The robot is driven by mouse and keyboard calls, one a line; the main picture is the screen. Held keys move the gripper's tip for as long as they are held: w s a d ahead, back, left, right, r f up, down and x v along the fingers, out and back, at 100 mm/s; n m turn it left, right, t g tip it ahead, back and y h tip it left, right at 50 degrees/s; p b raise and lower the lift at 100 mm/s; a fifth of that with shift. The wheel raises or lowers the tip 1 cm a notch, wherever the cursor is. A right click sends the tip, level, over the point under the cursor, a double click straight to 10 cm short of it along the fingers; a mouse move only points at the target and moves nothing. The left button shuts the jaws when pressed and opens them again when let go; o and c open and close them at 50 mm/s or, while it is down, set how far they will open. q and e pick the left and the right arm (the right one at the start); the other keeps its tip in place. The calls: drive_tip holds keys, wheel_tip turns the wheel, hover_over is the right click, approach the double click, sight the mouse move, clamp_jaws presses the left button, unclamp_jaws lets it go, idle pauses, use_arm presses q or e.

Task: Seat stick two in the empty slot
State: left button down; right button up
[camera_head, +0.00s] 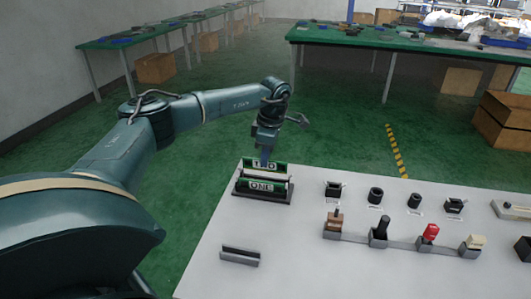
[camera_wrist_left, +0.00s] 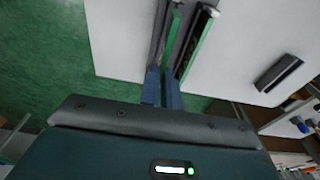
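Stick two (camera_head: 253,163), a green bar marked TWO, is at the back of a dark rack (camera_head: 262,198). Stick one (camera_head: 262,185), also green, sits in front of it. My left gripper (camera_head: 265,159) is at stick two from above, one finger covering part of its lettering. In the left wrist view, the close-set fingers (camera_wrist_left: 163,76) are on either side of the end of stick two (camera_wrist_left: 173,28), with stick one (camera_wrist_left: 200,43) beside them. The empty slot is in a grey block (camera_head: 240,256) at the table's front left. My right gripper is out of view.
The white table (camera_head: 310,270) has a row of levers to the right, including a red-knobbed one (camera_head: 430,232). Small black fixtures (camera_head: 375,195) stand behind them. The surface between rack and slot block is clear. The slot block also shows in the left wrist view (camera_wrist_left: 278,73).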

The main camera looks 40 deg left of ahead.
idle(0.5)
use_arm(q)
drive_tip(key=shift+p, duration=0.3)
idle(0.5)
drive_tip(key=shift+p, duration=0.55)
idle(0.6)
drive_tip(key=shift+f+b, duration=0.8)
drive_tip(key=shift+f, duration=0.75)
drive_tip(key=shift+f+b, duration=0.3)
drive_tip(key=shift+f, duration=0.35)
drive_tip(key=c, duration=1.5)
unclamp_jaws()
drive_tip(key=shift+c, duration=0.2)
